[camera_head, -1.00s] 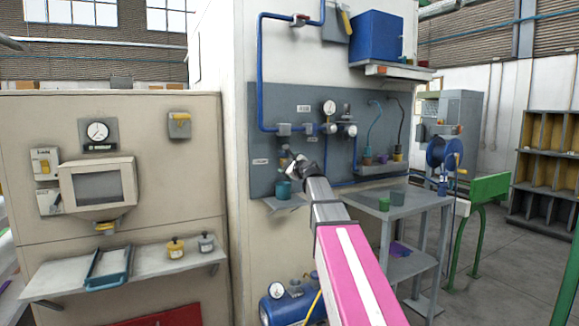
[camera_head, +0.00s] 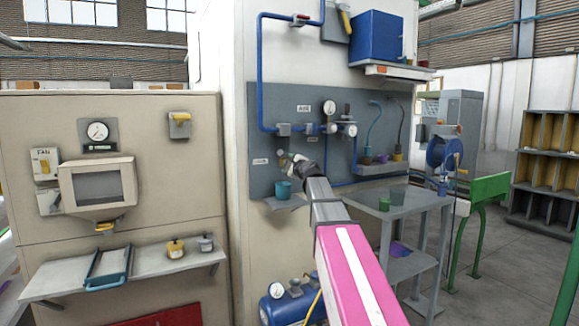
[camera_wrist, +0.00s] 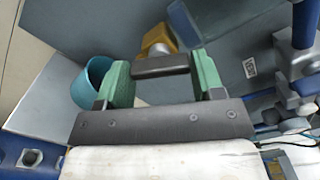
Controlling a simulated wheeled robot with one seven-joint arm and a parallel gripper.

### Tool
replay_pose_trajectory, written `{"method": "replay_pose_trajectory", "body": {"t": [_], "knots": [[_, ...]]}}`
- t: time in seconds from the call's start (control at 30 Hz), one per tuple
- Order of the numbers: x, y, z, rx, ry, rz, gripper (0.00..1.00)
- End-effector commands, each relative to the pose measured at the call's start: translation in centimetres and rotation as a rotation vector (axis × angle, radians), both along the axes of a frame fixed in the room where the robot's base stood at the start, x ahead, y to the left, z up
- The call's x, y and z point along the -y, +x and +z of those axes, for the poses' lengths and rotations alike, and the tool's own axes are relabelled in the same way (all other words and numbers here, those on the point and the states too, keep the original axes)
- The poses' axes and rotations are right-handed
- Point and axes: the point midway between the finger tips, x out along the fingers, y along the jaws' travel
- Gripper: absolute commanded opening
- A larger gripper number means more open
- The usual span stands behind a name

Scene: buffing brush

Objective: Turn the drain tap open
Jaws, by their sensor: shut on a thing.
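My gripper (camera_wrist: 161,72) has green fingers that are shut on the dark grey bar-shaped handle of the drain tap (camera_wrist: 160,66). A brass-yellow part (camera_wrist: 157,40) with a pale face sits just beyond the handle, against the grey panel. In the head view my gripper (camera_head: 294,163) is small, in front of the lower left of the panel, and the tap is too small to make out there. A teal cup (camera_wrist: 84,86) stands to the left of the fingers; it also shows in the head view (camera_head: 283,191) on a small shelf below the gripper.
The grey panel (camera_head: 270,105) carries blue pipes (camera_head: 260,75), gauges and valves to the right of my gripper. A blue compressor tank (camera_head: 275,310) is below.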

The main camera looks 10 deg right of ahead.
Motion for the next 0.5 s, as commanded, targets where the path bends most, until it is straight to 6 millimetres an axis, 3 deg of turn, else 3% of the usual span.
{"method": "replay_pose_trajectory", "body": {"t": [0.5], "knots": [[-0.03, -0.06, -0.05, 0.119, -0.369, 0.002, 0.38]]}}
